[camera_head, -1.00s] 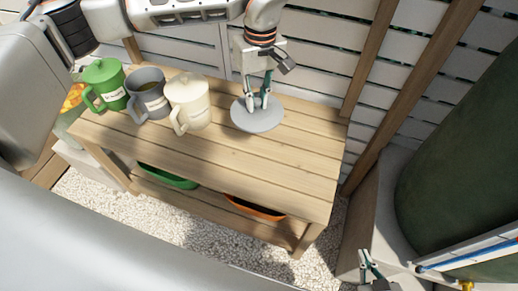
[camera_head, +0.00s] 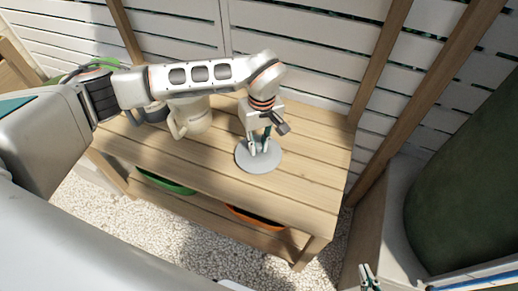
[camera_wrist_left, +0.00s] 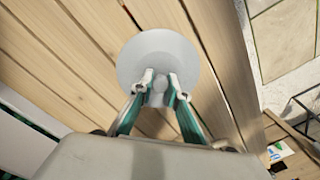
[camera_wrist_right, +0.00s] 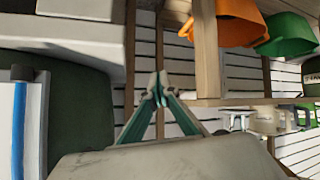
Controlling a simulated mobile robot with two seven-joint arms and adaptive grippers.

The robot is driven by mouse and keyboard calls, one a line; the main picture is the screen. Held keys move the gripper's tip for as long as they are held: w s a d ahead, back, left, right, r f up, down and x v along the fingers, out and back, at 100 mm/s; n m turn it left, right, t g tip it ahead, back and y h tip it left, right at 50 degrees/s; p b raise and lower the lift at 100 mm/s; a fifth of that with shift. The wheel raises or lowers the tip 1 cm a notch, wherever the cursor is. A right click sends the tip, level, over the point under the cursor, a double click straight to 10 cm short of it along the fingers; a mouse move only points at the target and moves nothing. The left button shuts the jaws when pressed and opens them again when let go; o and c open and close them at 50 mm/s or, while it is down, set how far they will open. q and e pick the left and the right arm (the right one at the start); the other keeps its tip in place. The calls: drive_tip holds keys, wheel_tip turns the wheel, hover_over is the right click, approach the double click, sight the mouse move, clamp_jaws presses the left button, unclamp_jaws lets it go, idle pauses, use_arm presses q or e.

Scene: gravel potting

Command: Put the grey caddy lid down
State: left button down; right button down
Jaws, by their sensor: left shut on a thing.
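The grey caddy lid (camera_head: 262,163) is a flat round disc with a small knob, level over the right part of the wooden bench top. My left gripper (camera_head: 259,146) points down and is shut on the lid's knob. In the left wrist view both fingertips (camera_wrist_left: 160,88) are closed around the knob, with the lid (camera_wrist_left: 157,50) over the planks. I cannot tell whether the lid touches the wood. My right gripper (camera_head: 370,276) is low at the right, off the bench; its fingertips are together and empty in the right wrist view (camera_wrist_right: 158,90).
The cream caddy (camera_head: 195,122) and grey caddy (camera_head: 150,112) stand left on the bench, partly hidden by my left arm. Green (camera_head: 165,184) and orange (camera_head: 256,218) trays sit below the bench top. The bench top (camera_head: 310,170) right of the lid is clear.

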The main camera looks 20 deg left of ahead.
use_arm(q)
wheel_tip(320, 180, down, 2)
drive_tip(key=shift+s+f, duration=0.1)
drive_tip(key=shift+f, duration=0.3)
drive_tip(key=shift+r, duration=0.15)
use_arm(e)
drive_tip(key=shift+w+a+r, duration=0.15)
drive_tip(key=shift+w+r, duration=0.1)
drive_tip(key=shift+w, duration=0.1)
use_arm(q)
drive_tip(key=c, duration=2)
unclamp_jaws()
drive_tip(key=shift+o, duration=0.2)
use_arm(e)
drive_tip(key=shift+s+f, duration=0.1)
